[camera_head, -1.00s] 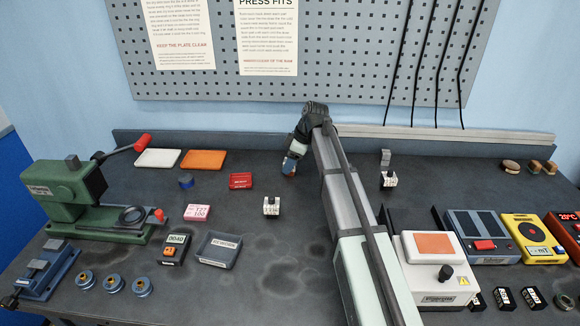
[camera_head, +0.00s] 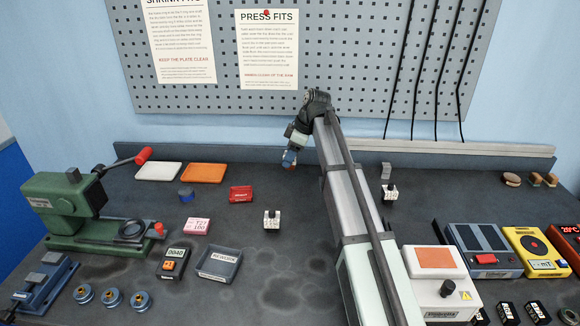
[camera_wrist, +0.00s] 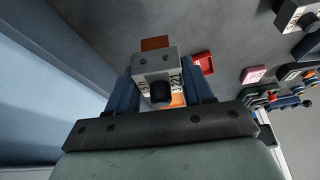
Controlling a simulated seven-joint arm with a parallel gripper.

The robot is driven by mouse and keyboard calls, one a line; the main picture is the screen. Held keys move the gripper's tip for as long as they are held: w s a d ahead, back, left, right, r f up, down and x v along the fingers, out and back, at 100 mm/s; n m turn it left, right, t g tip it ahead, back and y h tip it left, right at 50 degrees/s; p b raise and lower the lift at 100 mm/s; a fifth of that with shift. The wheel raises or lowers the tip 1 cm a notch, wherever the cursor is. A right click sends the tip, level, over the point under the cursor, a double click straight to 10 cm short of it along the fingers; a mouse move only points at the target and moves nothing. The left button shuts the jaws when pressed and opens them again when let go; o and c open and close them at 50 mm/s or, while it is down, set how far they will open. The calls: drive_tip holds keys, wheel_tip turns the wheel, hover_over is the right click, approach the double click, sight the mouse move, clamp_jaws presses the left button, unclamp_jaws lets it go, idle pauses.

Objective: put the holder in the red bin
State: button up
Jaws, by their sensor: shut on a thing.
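My gripper (camera_head: 290,160) is shut on a holder, a grey block (camera_wrist: 152,67) with printed white labels, a black knob and a copper-coloured piece at its far end. In the head view the held holder is small and partly hidden by the gripper. It is above the back of the bench, right of the red bin. The red bin (camera_head: 241,194) is a small, shallow red tray with a label, lying left of my gripper. It also shows in the wrist view (camera_wrist: 204,63), right of the held holder and apart from it.
An orange tray (camera_head: 204,173) and a white tray (camera_head: 158,171) lie at the back left. A blue cylinder (camera_head: 186,195), pink box (camera_head: 197,227), grey bin (camera_head: 219,263) and small white-labelled block (camera_head: 272,219) are near the red bin. A green press (camera_head: 75,210) stands left.

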drive_tip(key=shift+r, duration=0.6)
drive_tip(key=shift+a+r, duration=0.2)
drive_tip(key=shift+a, duration=0.1)
drive_tip(key=s+a+r+n, duration=0.1)
drive_tip(key=s+a, duration=0.2)
drive_tip(key=a, duration=0.5)
drive_tip(key=s+a+n, duration=0.1)
drive_tip(key=s+a, duration=0.3)
drive_tip(key=a, duration=0.3)
hover_over(234, 195)
drive_tip(key=d, duration=0.2)
drive_tip(key=shift+m+g, duration=0.3)
drive_tip(key=shift+d+f, duration=0.15)
drive_tip(key=shift+f, duration=4.8)
drive_tip(key=shift+f, duration=0.1)
drive_tip(key=o, duration=1.4)
